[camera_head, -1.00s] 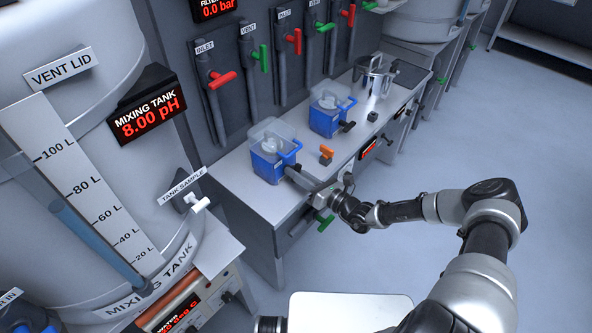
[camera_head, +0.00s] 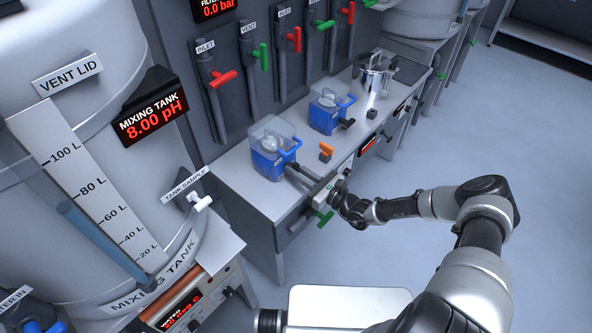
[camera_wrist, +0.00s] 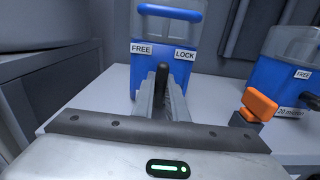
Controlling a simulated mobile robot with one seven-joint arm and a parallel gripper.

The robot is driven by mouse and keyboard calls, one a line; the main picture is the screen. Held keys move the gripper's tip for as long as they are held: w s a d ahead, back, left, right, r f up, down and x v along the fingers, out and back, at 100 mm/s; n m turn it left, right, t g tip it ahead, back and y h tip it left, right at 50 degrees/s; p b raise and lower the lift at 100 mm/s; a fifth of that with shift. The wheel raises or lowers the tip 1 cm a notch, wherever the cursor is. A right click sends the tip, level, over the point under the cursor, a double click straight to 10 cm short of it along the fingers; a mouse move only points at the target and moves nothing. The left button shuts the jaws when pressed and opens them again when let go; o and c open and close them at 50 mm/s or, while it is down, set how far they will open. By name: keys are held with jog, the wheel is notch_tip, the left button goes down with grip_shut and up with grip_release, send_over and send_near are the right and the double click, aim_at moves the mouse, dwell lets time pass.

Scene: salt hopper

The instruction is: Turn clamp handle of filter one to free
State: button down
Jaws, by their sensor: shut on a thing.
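Filter one appears to be the nearer blue filter housing with a clear top (camera_head: 268,165) on the bench. In the wrist view, its blue front (camera_wrist: 160,72) fills the middle, with a FREE label (camera_wrist: 142,48) on the left and a LOCK label (camera_wrist: 185,54) on the right. The black clamp handle (camera_wrist: 162,76) stands between my fingers, below the gap between the labels. My gripper (camera_wrist: 164,92) is shut on this handle, and the fingers hide its lower part. In the head view, my gripper (camera_head: 298,174) reaches the filter's front right.
A second blue filter (camera_head: 326,118) stands farther along the bench (camera_head: 230,170), with a steel pot (camera_head: 374,75) beyond. Open floor lies to the right.

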jog(key=c, duration=1.8)
grip_release()
jog(key=shift+o, duration=0.2)
jog(key=v, duration=1.7)
jog(key=shift+d, duration=0.2)
jog(key=shift+s, duration=0.15)
